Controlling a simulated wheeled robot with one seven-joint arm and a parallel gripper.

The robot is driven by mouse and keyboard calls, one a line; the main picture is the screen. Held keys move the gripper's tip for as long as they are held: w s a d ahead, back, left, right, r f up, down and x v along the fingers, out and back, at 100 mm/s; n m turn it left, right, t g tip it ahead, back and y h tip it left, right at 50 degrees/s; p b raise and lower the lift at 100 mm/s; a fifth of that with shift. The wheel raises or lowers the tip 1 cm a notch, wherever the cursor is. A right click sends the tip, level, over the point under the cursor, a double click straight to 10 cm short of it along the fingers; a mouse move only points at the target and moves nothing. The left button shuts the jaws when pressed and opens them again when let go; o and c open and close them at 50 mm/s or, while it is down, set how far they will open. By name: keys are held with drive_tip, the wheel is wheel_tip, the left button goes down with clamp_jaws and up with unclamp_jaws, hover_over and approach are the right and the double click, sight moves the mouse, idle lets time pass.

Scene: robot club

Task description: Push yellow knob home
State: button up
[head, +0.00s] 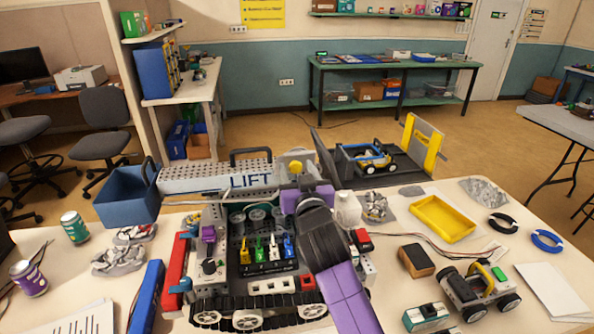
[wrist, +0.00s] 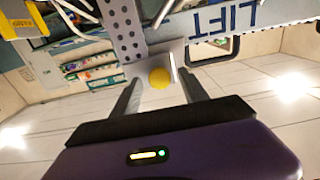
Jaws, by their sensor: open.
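The yellow knob (head: 296,166) sits on a grey plate at the right end of the LIFT arm (head: 215,178) in the head view. In the wrist view the knob (wrist: 160,77) is round and seen face-on, in front of a grey plate beside the perforated grey beam. My gripper (wrist: 160,84) is open, with its two dark fingers spread on either side of the knob. The jaws look empty. I cannot tell whether the fingertips touch the plate. In the head view my purple wrist is just below the knob, and the fingers are not clear.
The tracked robot (head: 255,270) with coloured levers stands under the LIFT arm. A blue bin (head: 127,205) is to its left. A yellow tray (head: 443,219), a small wheeled vehicle (head: 478,290) and black and blue rings lie on the table to the right.

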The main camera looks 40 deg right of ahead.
drive_tip(key=b+v, duration=0.1)
drive_tip(key=v, duration=0.6)
drive_tip(key=shift+s+a+b, duration=0.15)
drive_tip(key=shift+s+b, duration=0.1)
drive_tip(key=shift+b, duration=0.1)
